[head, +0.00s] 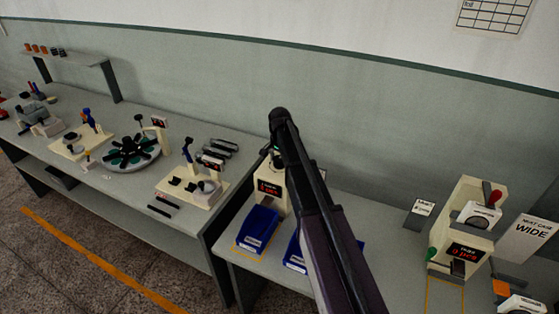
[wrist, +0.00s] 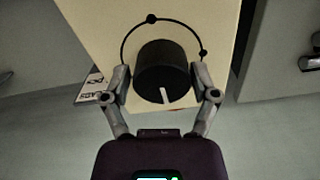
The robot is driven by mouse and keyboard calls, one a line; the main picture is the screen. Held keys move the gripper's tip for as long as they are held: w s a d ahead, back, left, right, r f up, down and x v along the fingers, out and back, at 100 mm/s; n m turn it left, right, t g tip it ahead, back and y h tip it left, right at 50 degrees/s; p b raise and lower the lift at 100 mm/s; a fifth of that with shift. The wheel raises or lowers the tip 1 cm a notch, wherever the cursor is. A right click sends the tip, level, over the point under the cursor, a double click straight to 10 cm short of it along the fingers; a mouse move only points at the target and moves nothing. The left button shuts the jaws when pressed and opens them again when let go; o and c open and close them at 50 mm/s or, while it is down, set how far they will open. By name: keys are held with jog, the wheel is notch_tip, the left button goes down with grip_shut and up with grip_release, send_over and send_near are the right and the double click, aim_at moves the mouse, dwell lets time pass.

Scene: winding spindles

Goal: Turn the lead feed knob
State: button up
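The black round knob (wrist: 162,70) sits on a cream panel (wrist: 100,25) in the wrist view. A thin dark arc with a dot at its top and another at its right runs around it. The knob's white mark points down and slightly right. My gripper (wrist: 162,82) has one finger on each side of the knob, very close to it. I cannot tell whether the fingers press on it. In the head view my arm covers part of the cream machine with a red display (head: 269,188), and hides the knob and fingertips.
A blue bin (head: 257,230) stands before the machine, with another blue bin (head: 293,252) partly behind my arm. Other cream stations stand left and right, one with a red display (head: 466,252). A sign reading WIDE (head: 528,236) stands at right.

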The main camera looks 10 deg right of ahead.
jog(key=shift+o, duration=0.4)
jog(key=shift+w+n, duration=0.1)
jog(key=shift+n, duration=0.4)
